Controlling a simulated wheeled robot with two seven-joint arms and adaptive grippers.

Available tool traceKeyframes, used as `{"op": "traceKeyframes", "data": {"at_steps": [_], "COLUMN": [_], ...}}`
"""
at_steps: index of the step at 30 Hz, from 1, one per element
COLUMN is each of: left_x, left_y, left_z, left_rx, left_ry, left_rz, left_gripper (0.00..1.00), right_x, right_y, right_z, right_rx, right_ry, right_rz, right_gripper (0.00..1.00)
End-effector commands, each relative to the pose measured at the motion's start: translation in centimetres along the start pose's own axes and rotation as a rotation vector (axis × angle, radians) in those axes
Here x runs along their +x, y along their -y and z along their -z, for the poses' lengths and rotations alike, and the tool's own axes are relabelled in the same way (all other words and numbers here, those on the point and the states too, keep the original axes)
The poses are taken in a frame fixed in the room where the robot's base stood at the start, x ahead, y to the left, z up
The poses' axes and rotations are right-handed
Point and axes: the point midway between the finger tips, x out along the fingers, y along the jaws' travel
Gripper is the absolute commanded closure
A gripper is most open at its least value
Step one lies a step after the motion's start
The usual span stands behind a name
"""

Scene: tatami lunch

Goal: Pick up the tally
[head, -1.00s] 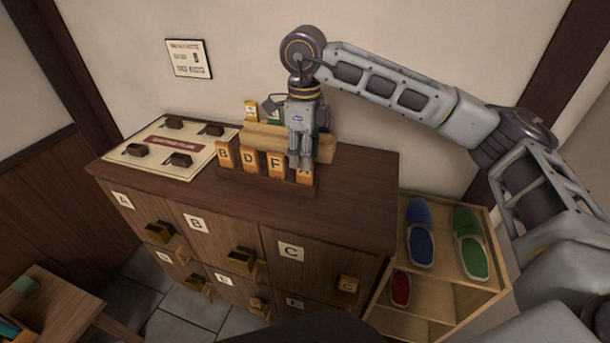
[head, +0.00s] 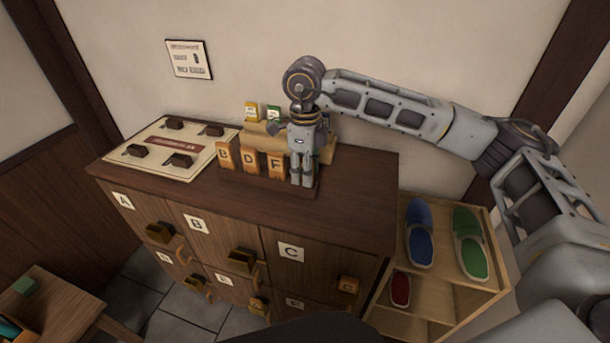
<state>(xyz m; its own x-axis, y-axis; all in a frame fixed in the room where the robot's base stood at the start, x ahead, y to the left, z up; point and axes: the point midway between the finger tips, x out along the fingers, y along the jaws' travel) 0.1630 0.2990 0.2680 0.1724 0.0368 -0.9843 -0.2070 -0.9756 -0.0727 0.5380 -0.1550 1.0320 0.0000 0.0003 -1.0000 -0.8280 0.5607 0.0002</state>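Orange wooden tallies stand in a dark rack (head: 262,180) on top of the cabinet: one marked B (head: 224,155), one marked D (head: 249,159) and one marked F (head: 276,163). My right gripper (head: 302,182) points down at the right end of this rack, just right of the F tally. It covers the spot where another orange tally showed earlier. Its fingers look close together, but whether they hold that tally is hidden. My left gripper is out of view.
A pale wooden stepped stand (head: 258,136) with small yellow (head: 251,111) and green tags is behind the rack. A board with dark blocks (head: 165,158) lies left. The cabinet (head: 350,205) top is clear at right. A slipper shelf (head: 448,287) stands right.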

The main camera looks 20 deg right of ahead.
Motion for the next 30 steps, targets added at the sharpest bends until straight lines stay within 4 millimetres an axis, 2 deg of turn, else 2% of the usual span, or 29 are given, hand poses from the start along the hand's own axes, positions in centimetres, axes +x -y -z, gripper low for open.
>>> {"op": "traceKeyframes", "data": {"at_steps": [6, 20, 29, 30], "left_x": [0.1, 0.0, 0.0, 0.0], "left_y": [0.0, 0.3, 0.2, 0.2], "left_z": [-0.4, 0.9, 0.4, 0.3], "left_rx": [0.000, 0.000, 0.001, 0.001], "left_ry": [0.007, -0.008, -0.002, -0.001], "left_rz": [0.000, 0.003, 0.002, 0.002], "left_gripper": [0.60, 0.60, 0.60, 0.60], "right_x": [1.5, 1.6, 1.6, 1.6], "right_y": [-0.1, 0.0, 0.0, 0.0], "right_z": [0.0, 0.0, 0.0, 0.0], "right_rx": [-0.001, -0.001, -0.001, -0.001], "right_ry": [0.000, 0.000, 0.000, 0.000], "right_rz": [-0.001, 0.000, 0.000, 0.000], "right_gripper": [0.62, 0.62, 1.00, 1.00]}}
